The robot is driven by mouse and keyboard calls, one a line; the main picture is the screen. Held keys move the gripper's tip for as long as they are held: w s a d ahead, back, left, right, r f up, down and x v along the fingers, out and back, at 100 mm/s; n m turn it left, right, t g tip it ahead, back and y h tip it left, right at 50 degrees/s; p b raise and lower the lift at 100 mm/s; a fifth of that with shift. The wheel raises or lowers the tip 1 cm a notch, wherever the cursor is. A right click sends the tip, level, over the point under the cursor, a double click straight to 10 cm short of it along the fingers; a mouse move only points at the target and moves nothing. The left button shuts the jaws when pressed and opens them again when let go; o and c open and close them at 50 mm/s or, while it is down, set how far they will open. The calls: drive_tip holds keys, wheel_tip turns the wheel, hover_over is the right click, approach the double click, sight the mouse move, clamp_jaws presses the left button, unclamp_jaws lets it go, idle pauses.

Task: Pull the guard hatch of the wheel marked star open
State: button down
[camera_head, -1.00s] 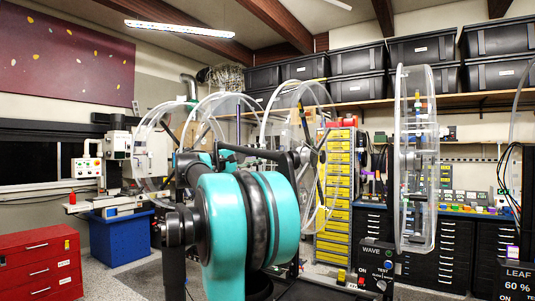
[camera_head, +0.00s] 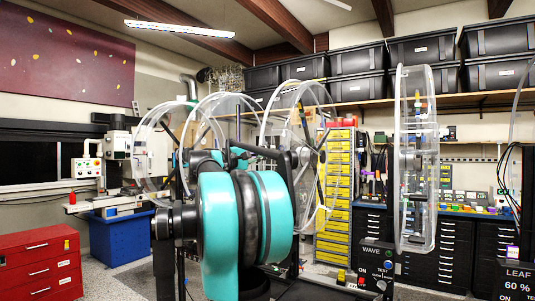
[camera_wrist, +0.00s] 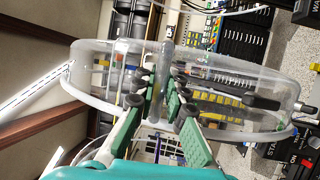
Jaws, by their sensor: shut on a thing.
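In the wrist view, my gripper (camera_wrist: 163,92) has its two green-padded fingers closed on a pale, upright bar (camera_wrist: 165,65), which looks like the handle of a guard hatch. The bar stands in front of a clear acrylic wheel guard (camera_wrist: 90,62), with a rounded rim, that spans the picture. A dark panel at the lower right (camera_wrist: 292,168) bears letters that look like the start of "STAR", partly cut off. In the head view, my arm's teal and black links hide my gripper and the handle. Whether the hatch stands ajar I cannot tell.
Several clear wheels stand behind my arm, one of them at the left (camera_head: 150,145). A tall clear wheel (camera_head: 416,160) stands at the right. A WAVE control box (camera_head: 376,262) and a LEAF box (camera_head: 516,280) stand low at the right. A red cabinet (camera_head: 38,262) is at the left.

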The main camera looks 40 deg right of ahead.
drive_tip(key=shift+f, duration=0.1)
idle(0.3)
drive_tip(key=w+d+f+m+g+h, duration=0.1)
drive_tip(key=d+f+m+g+h, duration=0.15)
drive_tip(key=f, duration=0.85)
drive_tip(key=w+d+f+m+g+h, duration=0.1)
drive_tip(key=d+f+m+h, duration=0.15)
drive_tip(key=f, duration=0.95)
drive_tip(key=w+d+f, duration=0.2)
drive_tip(key=d+f, duration=0.4)
drive_tip(key=f, duration=0.2)
drive_tip(key=w+d+f+n, duration=0.1)
drive_tip(key=w+d+f, duration=0.2)
drive_tip(key=d+f, duration=0.4)
drive_tip(key=shift+w+d+f+t, duration=0.25)
drive_tip(key=shift+w+f+t, duration=0.1)
drive_tip(key=shift+f+t, duration=0.15)
drive_tip(key=c, duration=1.6)
unclamp_jaws()
drive_tip(key=shift+o, duration=0.2)
